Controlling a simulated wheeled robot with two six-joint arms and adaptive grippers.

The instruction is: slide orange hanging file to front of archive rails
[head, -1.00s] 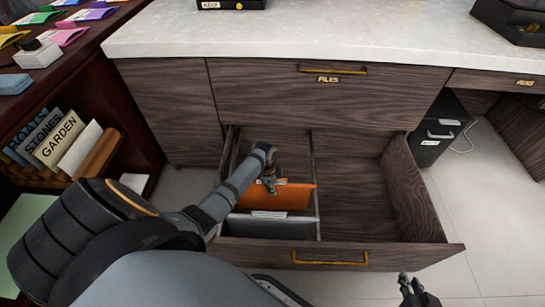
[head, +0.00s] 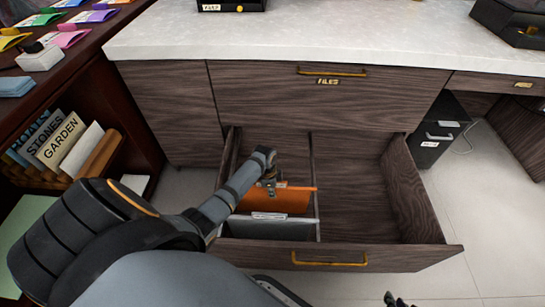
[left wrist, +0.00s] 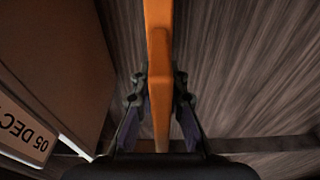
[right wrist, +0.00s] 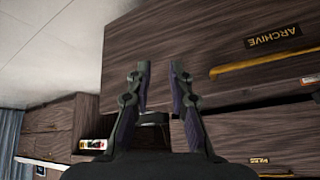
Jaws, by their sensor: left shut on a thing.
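The orange hanging file (head: 285,201) hangs in the left section of the open drawer, just behind a grey file (head: 265,229). My left gripper (head: 268,187) is shut on the orange file's top edge. In the left wrist view, the orange file (left wrist: 160,75) runs between the two fingers. The grey file's label there (left wrist: 20,128) reads "05 DEC". My right gripper (right wrist: 155,75) is open and empty in the right wrist view. In the head view only its tip (head: 397,300) shows at the bottom edge.
The open drawer's front panel (head: 400,258) has a brass handle (head: 330,260). A divider (head: 316,180) separates the left section from the empty right section. A closed drawer labelled "FILES" (head: 328,95) is above. A bookshelf (head: 140,120) stands at the left, close to my left arm.

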